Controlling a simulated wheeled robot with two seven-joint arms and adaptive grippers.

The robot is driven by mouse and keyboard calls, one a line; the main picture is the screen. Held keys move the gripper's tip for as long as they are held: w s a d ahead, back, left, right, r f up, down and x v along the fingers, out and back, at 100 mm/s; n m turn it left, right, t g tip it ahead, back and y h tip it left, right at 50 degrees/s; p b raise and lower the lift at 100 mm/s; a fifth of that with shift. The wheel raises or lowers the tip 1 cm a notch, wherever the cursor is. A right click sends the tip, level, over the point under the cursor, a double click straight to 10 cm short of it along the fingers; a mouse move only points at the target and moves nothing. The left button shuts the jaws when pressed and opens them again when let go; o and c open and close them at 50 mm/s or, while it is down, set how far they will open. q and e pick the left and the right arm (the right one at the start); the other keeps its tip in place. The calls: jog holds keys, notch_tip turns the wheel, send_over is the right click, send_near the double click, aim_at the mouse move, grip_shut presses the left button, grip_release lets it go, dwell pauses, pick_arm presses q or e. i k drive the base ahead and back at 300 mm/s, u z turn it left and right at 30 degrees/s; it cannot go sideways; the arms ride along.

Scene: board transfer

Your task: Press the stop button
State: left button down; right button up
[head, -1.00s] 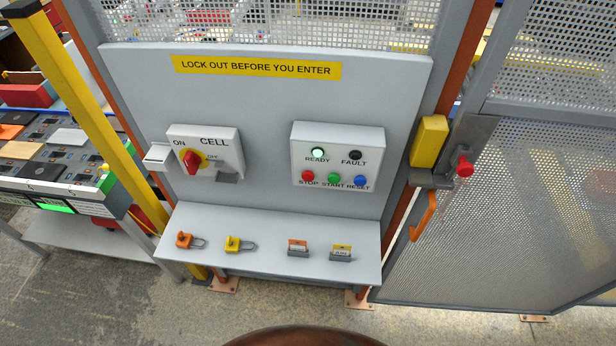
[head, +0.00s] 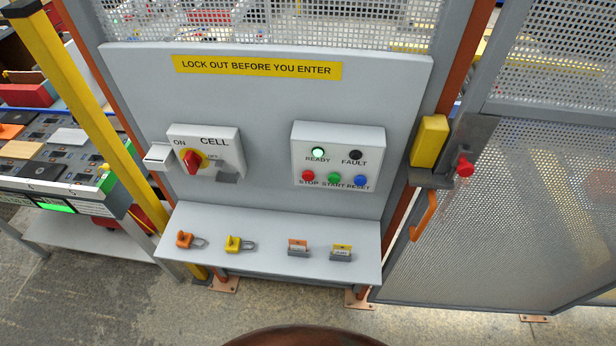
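The red stop button (head: 308,176) is at the lower left of the white control box (head: 338,141) on the grey panel. The green start button (head: 334,178) and the blue reset button (head: 360,180) sit to its right. Above them the ready lamp (head: 318,152) is lit green and the fault lamp (head: 355,155) is dark. Neither of my grippers shows in the head view.
A cell switch box (head: 222,142) with a red knob (head: 193,161) is left on the panel. Padlocks (head: 233,243) and tags (head: 341,253) lie on the shelf (head: 269,262). A yellow post (head: 85,105) stands left; a mesh gate (head: 500,220) stands right.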

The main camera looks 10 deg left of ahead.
aim_at(308, 176)
jog(key=z, duration=0.6)
jog(key=k, duration=0.8)
jog(key=z, duration=1.05)
jog(key=k, duration=0.6)
jog(key=u, duration=0.35)
jog(key=i, duration=0.8)
jog(key=u, duration=0.75)
